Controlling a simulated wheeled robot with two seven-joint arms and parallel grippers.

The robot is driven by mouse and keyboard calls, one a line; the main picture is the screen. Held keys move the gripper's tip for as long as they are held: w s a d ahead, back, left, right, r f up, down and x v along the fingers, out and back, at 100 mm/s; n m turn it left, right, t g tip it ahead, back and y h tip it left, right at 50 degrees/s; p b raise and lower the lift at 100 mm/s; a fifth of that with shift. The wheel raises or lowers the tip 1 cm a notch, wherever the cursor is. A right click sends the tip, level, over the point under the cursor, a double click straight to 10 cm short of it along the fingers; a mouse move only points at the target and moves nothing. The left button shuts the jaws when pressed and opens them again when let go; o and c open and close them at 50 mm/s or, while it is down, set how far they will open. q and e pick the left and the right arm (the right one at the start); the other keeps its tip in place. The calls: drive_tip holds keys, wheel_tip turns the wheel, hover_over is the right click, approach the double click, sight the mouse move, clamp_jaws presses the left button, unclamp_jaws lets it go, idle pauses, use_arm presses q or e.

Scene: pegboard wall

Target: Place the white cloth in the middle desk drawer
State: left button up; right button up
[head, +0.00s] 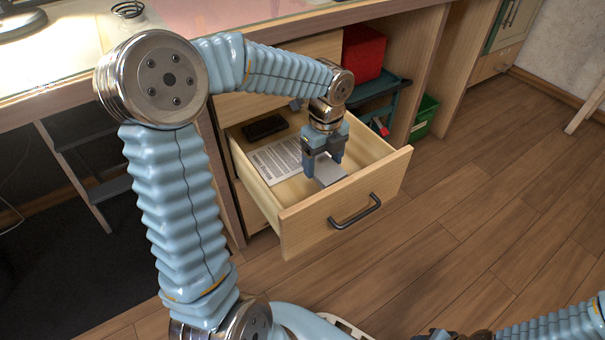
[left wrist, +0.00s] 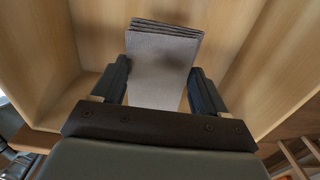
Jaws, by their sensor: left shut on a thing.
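The middle desk drawer (head: 295,222) is pulled out, with pale wooden walls and a dark bar handle (head: 355,212) on its front. My left gripper (head: 324,169) points down inside the drawer's outline, near the front panel. It is shut on a folded cloth (head: 330,174) that looks light grey. In the left wrist view the cloth (left wrist: 160,65) stands out between the two dark fingers, its layered folded edge at the far end. Wooden drawer walls surround it there. Whether the cloth touches the drawer floor I cannot tell. My right gripper is not clearly in view.
A printed sheet (head: 277,160) and a black object (head: 264,127) lie toward the back of the drawer. A red box (head: 363,52), a dark green cart (head: 378,90) and a green bin (head: 424,117) stand right of the drawers. Open wooden floor lies in front.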

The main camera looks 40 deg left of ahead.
sight(323, 165)
use_arm(q)
wheel_tip(323, 165, down, 9)
drive_tip(key=shift+r+b, duration=0.2)
drive_tip(key=shift+b, duration=0.9)
drive_tip(key=shift+f, duration=0.2)
drive_tip(key=o, duration=1)
wheel_tip(323, 165, up, 12)
drive_tip(key=p, duration=0.3)
drive_tip(key=shift+r, duration=0.2)
